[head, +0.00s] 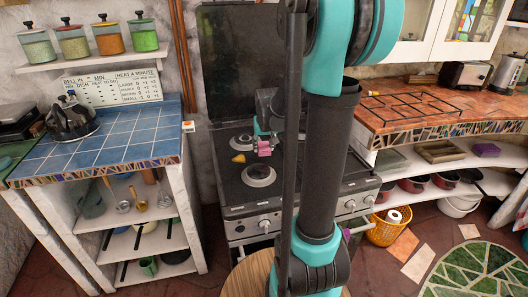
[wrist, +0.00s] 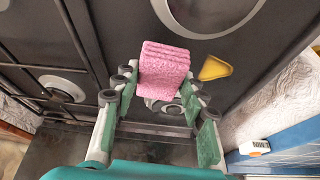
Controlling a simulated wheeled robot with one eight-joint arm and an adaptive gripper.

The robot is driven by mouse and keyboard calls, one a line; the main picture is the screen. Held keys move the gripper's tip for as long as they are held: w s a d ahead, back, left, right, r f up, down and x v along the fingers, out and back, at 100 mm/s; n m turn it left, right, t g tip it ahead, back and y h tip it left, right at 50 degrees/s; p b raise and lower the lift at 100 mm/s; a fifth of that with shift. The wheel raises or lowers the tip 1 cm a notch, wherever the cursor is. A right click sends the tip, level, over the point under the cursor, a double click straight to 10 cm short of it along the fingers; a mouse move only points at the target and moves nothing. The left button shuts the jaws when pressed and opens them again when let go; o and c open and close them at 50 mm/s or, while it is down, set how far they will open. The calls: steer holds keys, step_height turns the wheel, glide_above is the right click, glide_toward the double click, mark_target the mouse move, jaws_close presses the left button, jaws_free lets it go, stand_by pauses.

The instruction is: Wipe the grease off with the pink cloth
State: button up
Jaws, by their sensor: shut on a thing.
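The pink cloth (wrist: 164,70) is a thick folded block between the fingers of my gripper (wrist: 160,92) in the wrist view. In the head view the cloth (head: 264,148) hangs under my gripper (head: 264,133), above the dark stove top (head: 225,180). I cannot tell whether it touches the stove. A yellow wedge-shaped spot (head: 239,158) lies on the stove, left of the cloth; in the wrist view it (wrist: 215,68) is just right of the cloth. I cannot tell whether it is the grease. My arm hides the stove's right part.
Round burners (head: 259,175) sit near the cloth. A blue-tiled counter (head: 120,135) with a kettle (head: 72,118) is on the left.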

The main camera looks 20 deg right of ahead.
mark_target(263, 143)
steer(key=shift+r, duration=0.55)
steer(key=shift+r, duration=0.15)
steer(key=shift+r, duration=1.35)
steer(key=shift+w, duration=0.1)
